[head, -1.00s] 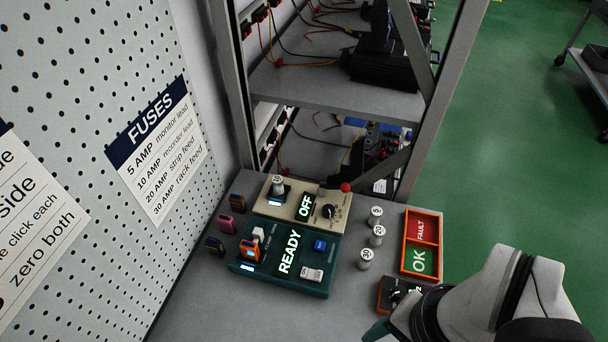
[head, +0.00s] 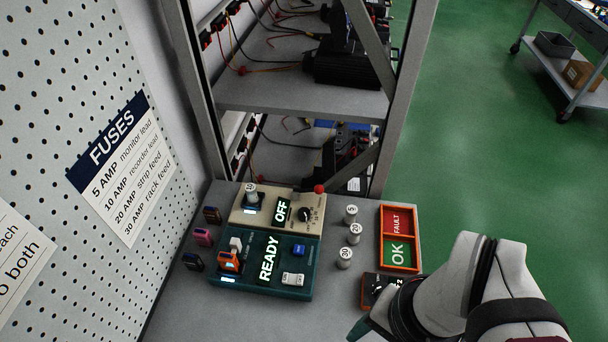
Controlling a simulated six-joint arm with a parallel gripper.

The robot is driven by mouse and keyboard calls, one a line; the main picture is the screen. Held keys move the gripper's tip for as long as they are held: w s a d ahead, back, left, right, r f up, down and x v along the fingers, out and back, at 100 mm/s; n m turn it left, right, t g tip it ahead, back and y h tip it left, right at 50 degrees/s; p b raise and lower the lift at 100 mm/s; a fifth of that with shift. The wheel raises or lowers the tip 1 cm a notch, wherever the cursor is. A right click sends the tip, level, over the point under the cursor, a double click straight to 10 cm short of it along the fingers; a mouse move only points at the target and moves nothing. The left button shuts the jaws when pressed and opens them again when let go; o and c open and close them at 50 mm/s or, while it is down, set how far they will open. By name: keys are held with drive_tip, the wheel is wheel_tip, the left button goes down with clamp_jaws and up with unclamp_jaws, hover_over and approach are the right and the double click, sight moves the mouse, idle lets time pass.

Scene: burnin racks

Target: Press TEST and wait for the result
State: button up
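A teal tester box (head: 307,270) stands on the grey bench and its display (head: 268,258) reads READY. A small blue button (head: 299,250) and a white two-part switch (head: 293,279) are on its right side; their lettering is too small to read surely. An orange module (head: 229,261) sits at the box's left end, beside a white piece. My gripper (head: 360,328) is at the bottom edge, right of and nearer than the tester, apart from it. Only a teal tip shows, and my wrist hides the rest.
Behind the tester is a beige unit (head: 318,204) with a display reading OFF and a red knob. Numbered fuses (head: 344,258) stand right, beside an orange tray (head: 417,268) marked FAULT and OK. An orange-and-black box is partly behind my wrist.

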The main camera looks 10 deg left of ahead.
clamp_jaws()
idle(1.8)
